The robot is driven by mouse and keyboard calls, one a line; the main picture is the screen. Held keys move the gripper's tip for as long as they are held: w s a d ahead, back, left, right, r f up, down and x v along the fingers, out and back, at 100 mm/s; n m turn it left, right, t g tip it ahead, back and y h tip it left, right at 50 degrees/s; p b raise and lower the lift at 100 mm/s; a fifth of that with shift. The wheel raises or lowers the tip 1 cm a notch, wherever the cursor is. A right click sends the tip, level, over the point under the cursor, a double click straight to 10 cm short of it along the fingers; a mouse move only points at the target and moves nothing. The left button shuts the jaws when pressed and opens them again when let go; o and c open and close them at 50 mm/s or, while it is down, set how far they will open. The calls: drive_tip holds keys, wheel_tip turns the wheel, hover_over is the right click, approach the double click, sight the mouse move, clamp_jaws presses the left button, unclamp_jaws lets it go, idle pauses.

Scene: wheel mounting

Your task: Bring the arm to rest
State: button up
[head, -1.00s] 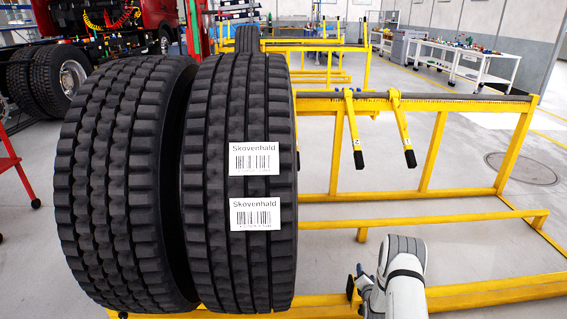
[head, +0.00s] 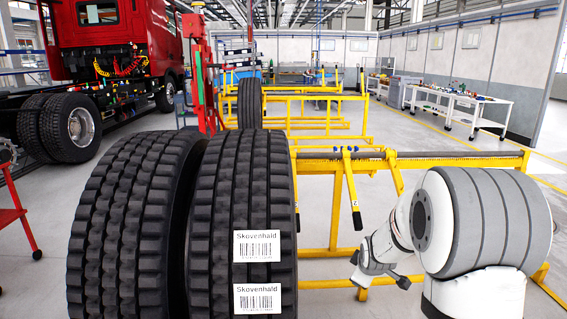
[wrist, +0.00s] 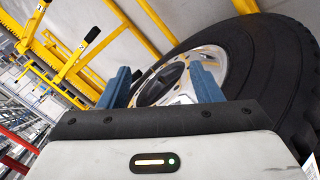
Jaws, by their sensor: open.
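My gripper (wrist: 160,80) shows in the wrist view with its two blue fingers spread apart and nothing held between them. A tyre with a bright metal rim (wrist: 219,52) is beyond the fingers, filling the upper right; I cannot tell the exact gap. In the head view my arm is raised and folded at the right, with its wrist low beside the yellow rack; the fingers cannot be made out there. Two large black tyres stand upright side by side at the left, the near left one (head: 128,225) and the labelled one (head: 240,205) with two white Skovenhald labels.
A yellow rack (head: 335,215) with hanging black-tipped levers stands right of the tyres, close to my arm. A red truck (head: 110,40) is at the back left, and a red stand (head: 20,215) is at the left edge. White work tables (head: 445,105) stand far right.

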drive_tip(key=s+a+r+m+g+p, duration=0.1)
drive_tip(key=s+a+r+m+p, duration=0.1)
drive_tip(key=s+r, duration=0.4)
drive_tip(key=s+a+r+m+g+p, duration=0.2)
drive_tip(key=s+r+m, duration=0.3)
drive_tip(key=s, duration=1)
drive_tip(key=s+a+r+m+g+y+p, duration=0.1)
drive_tip(key=s+a+r+m+g+p, duration=0.1)
drive_tip(key=s+r, duration=0.5)
drive_tip(key=s+a+m+p, duration=0.1)
drive_tip(key=s+p, duration=0.1)
drive_tip(key=s, duration=0.1)
drive_tip(key=shift+s+m, duration=0.3)
drive_tip(key=shift+m, duration=0.1)
